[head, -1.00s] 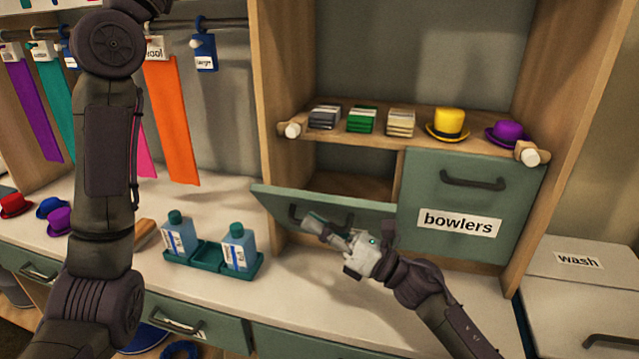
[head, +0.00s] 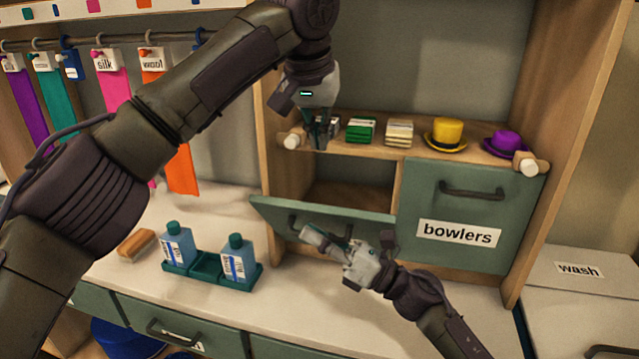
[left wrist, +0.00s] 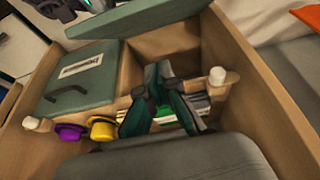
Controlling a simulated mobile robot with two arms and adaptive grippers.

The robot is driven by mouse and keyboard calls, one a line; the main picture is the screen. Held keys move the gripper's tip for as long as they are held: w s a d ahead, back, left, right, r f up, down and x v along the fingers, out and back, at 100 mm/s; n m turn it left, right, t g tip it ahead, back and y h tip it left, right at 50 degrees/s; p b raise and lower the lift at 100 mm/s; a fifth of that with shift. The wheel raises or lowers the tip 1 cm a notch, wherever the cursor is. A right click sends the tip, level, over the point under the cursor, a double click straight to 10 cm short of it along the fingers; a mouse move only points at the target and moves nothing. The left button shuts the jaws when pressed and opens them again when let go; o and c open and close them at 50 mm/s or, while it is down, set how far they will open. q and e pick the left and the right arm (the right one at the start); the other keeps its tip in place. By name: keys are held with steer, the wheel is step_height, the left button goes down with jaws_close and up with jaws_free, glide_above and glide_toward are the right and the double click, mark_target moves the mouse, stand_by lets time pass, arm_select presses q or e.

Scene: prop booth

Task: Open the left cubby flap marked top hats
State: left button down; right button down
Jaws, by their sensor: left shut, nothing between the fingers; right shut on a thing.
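The left cubby flap (head: 345,219) is green and tilted partly open, its top edge leaning out and the dark cubby showing behind it. Its label is not visible. My right gripper (head: 312,232) is shut on its dark handle at the flap's front.
The bowlers flap (head: 456,213) beside it is closed. The shelf above holds a green stack (head: 360,130), a beige stack (head: 399,132), a yellow hat (head: 446,135) and a purple hat (head: 505,144). A bottle tray (head: 207,268) stands on the counter at left.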

arm_select(q)
steer(key=x, duration=0.3)
steer(key=s+x, duration=0.1)
steer(key=x, duration=0.3)
steer(key=s+f+x, duration=0.1)
steer(key=x, duration=0.2)
steer(key=shift+a+f, duration=0.15)
steer(key=shift+a, duration=0.25)
steer(key=shift+s+a+f, duration=0.2)
steer(key=shift+s+f, duration=0.3)
steer(key=shift+s, duration=0.15)
